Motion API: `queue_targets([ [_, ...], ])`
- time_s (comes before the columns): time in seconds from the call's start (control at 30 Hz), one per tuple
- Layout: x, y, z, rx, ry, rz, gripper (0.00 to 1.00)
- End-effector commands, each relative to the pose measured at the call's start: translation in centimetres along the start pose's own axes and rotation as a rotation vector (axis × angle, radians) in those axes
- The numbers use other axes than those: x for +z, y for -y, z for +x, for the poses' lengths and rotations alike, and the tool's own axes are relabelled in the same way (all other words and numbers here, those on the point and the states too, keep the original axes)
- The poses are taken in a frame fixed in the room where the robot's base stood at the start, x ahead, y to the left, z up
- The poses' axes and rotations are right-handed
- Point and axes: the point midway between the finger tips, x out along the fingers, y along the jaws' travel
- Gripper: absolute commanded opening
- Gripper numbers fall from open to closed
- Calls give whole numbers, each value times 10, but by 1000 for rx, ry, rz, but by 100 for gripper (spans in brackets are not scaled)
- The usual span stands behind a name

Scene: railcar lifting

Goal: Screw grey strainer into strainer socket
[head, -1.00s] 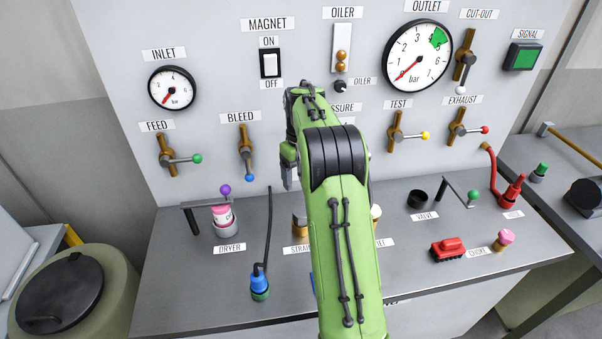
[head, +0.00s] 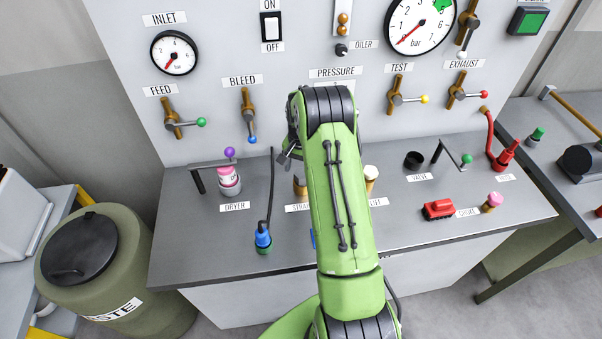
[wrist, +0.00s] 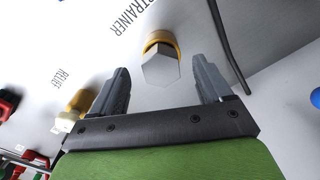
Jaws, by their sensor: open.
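In the wrist view a grey hexagonal strainer (wrist: 160,69) stands at the brass strainer socket (wrist: 160,38), beside the STRAINER label. How deep it sits in the socket cannot be told. My gripper (wrist: 160,64) is open, with one finger on each side of the strainer and a gap visible on both sides. In the head view my arm covers most of this spot. Only part of the brass socket (head: 299,187) shows beside the arm, and my gripper (head: 284,157) is mostly hidden behind the arm.
A black upright hose (head: 271,190) with a blue-and-green end stands left of the socket. The brass relief fitting with a white top (head: 371,175) is close on the right. The dryer (head: 229,182) is further left, and a red block (head: 438,209) is at the front right.

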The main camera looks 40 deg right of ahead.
Motion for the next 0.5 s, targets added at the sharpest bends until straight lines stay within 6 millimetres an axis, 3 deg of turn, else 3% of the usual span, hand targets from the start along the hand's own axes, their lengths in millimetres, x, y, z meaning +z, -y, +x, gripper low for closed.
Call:
queue_targets([
  [0.2,0,0,33,1,1,-1,78],
  [0.5,0,0,38,0,-1,-1,78],
])
